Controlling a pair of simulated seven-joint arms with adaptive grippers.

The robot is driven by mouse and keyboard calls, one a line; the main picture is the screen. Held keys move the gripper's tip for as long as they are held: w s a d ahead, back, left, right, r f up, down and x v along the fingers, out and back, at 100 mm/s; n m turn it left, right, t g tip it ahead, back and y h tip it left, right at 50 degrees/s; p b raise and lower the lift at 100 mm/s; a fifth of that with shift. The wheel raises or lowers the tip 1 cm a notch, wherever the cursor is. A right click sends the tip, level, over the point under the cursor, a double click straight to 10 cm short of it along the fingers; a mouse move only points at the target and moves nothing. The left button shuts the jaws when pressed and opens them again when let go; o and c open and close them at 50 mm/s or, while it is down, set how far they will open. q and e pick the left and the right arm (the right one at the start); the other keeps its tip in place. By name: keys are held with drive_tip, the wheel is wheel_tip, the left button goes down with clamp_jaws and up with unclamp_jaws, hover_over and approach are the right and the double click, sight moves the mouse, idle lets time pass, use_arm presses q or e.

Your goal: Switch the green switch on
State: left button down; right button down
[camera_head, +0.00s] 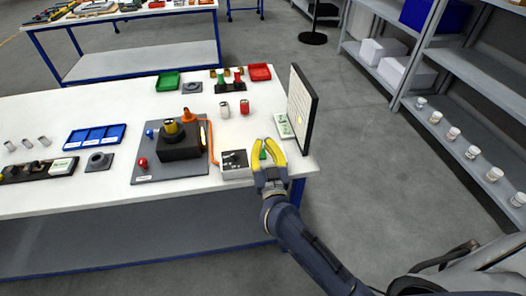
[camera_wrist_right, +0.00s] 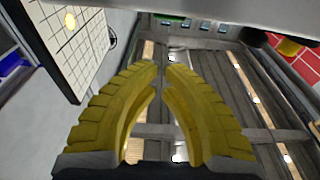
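My right gripper (camera_head: 265,143) is at the front right corner of the white table, beside a small grey box with dark parts on top (camera_head: 235,160). Its yellow fingers have a narrow gap between their tips, with nothing visibly held; the gap also shows in the right wrist view (camera_wrist_right: 160,66). A small green piece (camera_head: 263,155) shows between the fingers in the head view; I cannot tell whether it is the green switch or whether a finger touches it. My left gripper is out of view.
A grey board (camera_head: 158,178) with a black block and coloured knobs lies left of the grey box. Red and white cans (camera_head: 245,107), a blue tray (camera_head: 95,136), a green tray (camera_head: 168,81) and a red tray (camera_head: 260,72) are on the table. Shelves (camera_head: 470,75) stand across the right aisle.

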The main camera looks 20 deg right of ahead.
drive_tip(key=s+a+f, duration=0.1)
drive_tip(key=s+f, duration=0.4)
drive_tip(key=s, duration=0.3)
drive_tip(key=shift+s, duration=0.35)
